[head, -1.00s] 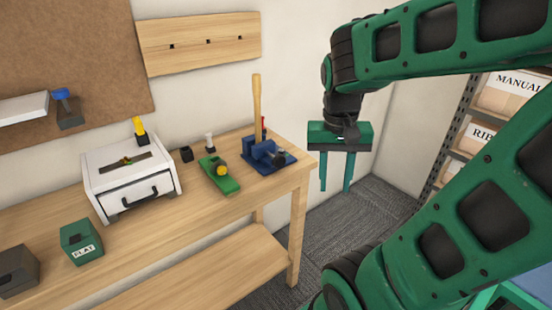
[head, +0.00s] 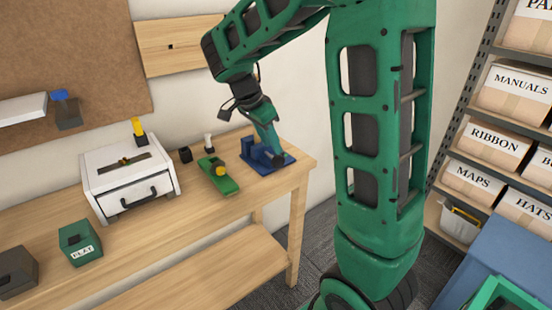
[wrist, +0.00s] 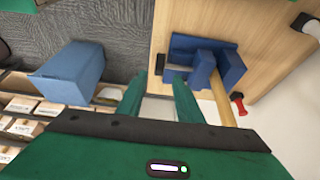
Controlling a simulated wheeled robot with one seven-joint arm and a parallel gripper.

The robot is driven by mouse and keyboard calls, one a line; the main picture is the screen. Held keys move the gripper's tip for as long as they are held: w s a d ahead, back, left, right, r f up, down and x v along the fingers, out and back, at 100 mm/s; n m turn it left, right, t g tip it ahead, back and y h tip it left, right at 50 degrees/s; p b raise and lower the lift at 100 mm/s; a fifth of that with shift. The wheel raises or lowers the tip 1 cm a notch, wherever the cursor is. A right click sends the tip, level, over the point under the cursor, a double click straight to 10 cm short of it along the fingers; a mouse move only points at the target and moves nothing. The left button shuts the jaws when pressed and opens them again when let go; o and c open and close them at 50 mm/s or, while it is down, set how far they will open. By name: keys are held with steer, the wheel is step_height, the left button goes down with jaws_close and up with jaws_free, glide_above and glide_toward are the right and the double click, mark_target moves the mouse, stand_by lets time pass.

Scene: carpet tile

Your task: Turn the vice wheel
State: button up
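The blue vice (head: 252,157) stands on its blue base near the right end of the workbench. In the wrist view the vice (wrist: 205,70) is seen from above, with a small dark part (wrist: 160,64) on its left side that looks like the wheel, seen edge-on. My gripper (head: 270,143) points down at the vice and partly covers it in the head view. In the wrist view my gripper (wrist: 160,100) has its two green fingers apart, with nothing held between them. The dark part lies just beyond the gap between the fingertips; I cannot tell whether they touch it.
A green tool with a yellow knob (head: 218,174) lies left of the vice. A white box with a drawer (head: 130,175) and a green block (head: 80,242) stand further left. A red-handled item (wrist: 238,103) lies near the vice. Shelves of labelled boxes (head: 495,140) stand right.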

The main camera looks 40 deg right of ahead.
mark_target(278, 157)
steer(key=x, duration=0.7)
steer(key=shift+d+f, duration=0.1)
steer(key=shift+f, duration=0.15)
jaws_close()
